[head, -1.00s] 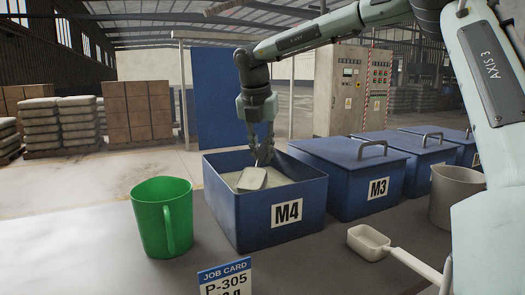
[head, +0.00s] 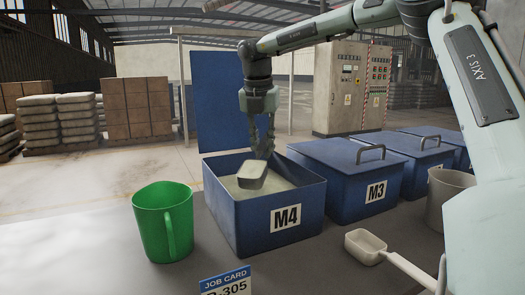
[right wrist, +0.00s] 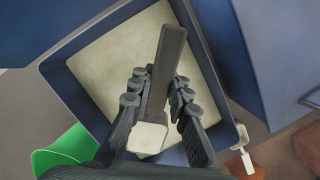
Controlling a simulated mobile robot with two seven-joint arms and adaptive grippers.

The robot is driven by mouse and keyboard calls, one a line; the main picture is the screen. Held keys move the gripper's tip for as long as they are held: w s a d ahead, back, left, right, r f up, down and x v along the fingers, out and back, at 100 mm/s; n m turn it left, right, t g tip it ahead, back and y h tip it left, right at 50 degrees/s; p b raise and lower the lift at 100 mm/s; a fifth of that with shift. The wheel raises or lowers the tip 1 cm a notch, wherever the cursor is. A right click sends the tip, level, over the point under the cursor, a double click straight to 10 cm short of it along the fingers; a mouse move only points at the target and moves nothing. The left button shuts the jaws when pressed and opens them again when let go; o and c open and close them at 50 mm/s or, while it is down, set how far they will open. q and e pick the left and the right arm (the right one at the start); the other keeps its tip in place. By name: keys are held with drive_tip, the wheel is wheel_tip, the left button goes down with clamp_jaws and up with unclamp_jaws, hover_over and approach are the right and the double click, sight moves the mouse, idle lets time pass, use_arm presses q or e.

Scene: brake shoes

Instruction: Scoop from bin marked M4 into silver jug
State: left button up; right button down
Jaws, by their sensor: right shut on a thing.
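The open blue bin marked M4 (head: 285,217) holds pale powder (head: 282,185). My right gripper (head: 264,150) is over it, shut on the dark handle of a scoop (head: 252,176). The scoop's bowl is inside the bin's rim, at or just above the powder. In the right wrist view the fingers (right wrist: 157,95) close around the scoop handle (right wrist: 168,55), with the bowl (right wrist: 149,138) below. The silver jug (head: 447,190) stands at the right, partly hidden by my right arm. My left gripper is out of view.
A green jug (head: 163,222) stands left of the bin. Lidded blue bins, one marked M3 (head: 350,190), stand to its right. A second, pale scoop (head: 366,246) lies on the table in front. A job card (head: 226,283) stands at the front edge.

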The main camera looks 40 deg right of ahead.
drive_tip(key=shift+w+d+r+g+y, duration=0.15)
drive_tip(key=shift+d+r+y, duration=0.15)
drive_tip(key=shift+r, duration=0.55)
drive_tip(key=shift+w+d+r+g+y, duration=0.2)
drive_tip(key=shift+r+y, duration=0.15)
drive_tip(key=shift+r, duration=0.5)
drive_tip(key=shift+w+d+r+g+y, duration=0.1)
drive_tip(key=shift+d+r+g+y, duration=0.2)
drive_tip(key=shift+r, duration=0.55)
